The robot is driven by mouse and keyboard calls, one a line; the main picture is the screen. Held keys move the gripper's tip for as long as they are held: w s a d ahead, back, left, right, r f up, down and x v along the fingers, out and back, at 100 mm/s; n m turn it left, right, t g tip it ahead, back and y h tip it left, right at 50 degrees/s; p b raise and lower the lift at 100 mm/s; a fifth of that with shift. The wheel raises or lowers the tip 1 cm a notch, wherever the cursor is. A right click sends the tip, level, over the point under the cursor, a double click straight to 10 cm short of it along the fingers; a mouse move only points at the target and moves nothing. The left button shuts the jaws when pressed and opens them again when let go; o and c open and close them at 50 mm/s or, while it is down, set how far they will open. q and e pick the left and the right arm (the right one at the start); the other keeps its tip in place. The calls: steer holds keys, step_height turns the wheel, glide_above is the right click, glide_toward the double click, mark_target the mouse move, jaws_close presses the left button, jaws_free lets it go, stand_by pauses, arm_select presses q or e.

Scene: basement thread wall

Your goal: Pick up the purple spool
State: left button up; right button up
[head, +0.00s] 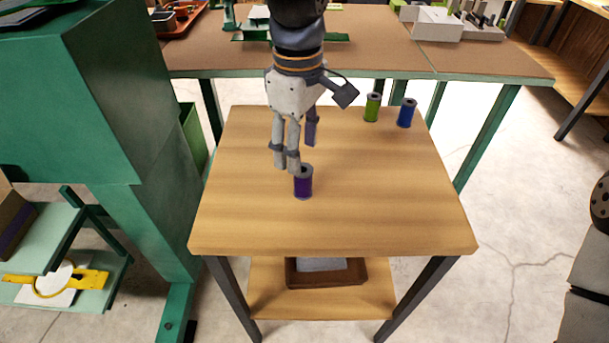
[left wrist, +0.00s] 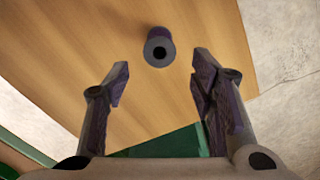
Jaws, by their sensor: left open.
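The purple spool (head: 303,184) stands upright on the wooden table, left of its middle in the head view. In the left wrist view the purple spool (left wrist: 159,48) shows from above, with its grey top and dark hole, beyond the fingertips and between their lines. My left gripper (head: 296,158) points down just above and behind the spool, and its fingers partly overlap the spool's top edge in the head view. In the left wrist view my left gripper (left wrist: 161,78) is open with nothing between its fingers. My right gripper is not in view.
A green spool (head: 372,107) and a blue spool (head: 406,112) stand at the back right of the wooden table (head: 400,200). The table's front and right are clear. A green cabinet (head: 90,100) is at the left. A long workbench (head: 390,55) runs behind.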

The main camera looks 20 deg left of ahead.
mark_target(303, 171)
arm_select(q)
steer(key=f, duration=0.6)
steer(key=shift+d+f, duration=0.2)
steer(key=shift+d, duration=0.1)
steer(key=c, duration=1.1)
steer(key=shift+r, duration=0.2)
